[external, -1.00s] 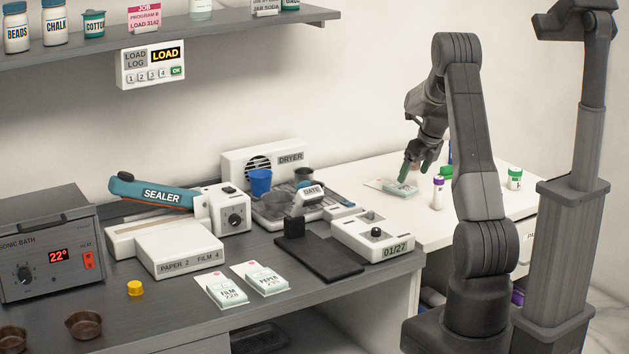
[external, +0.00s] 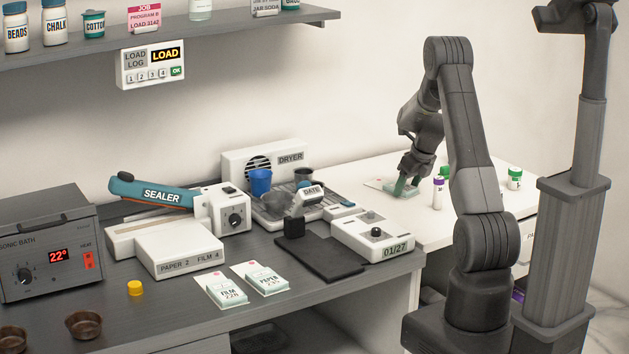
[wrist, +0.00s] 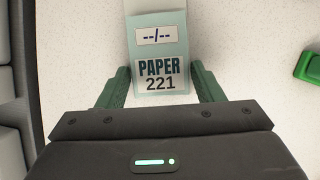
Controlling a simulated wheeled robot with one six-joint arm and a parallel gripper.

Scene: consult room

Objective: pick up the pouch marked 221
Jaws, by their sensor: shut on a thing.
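The pouch marked 221 (wrist: 160,60) is a pale green packet with PAPER and 221 on its front and a blank "--/--" date field. In the wrist view it lies between the two green fingers of my gripper (wrist: 160,90). In the external view my gripper (external: 404,188) points down at the white table top, with the pouch (external: 380,184) partly hidden under it. The jaws are shut on the pouch. It appears at table level; I cannot tell whether it is clear of the surface.
A purple-capped vial (external: 438,190) and a green-capped vial (external: 514,178) stand right of my gripper. Two other pouches, one marked FILM (external: 228,291) and one marked PAPER (external: 262,280), lie on the grey counter. The date unit (external: 370,236) and dryer (external: 262,158) stand to the left.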

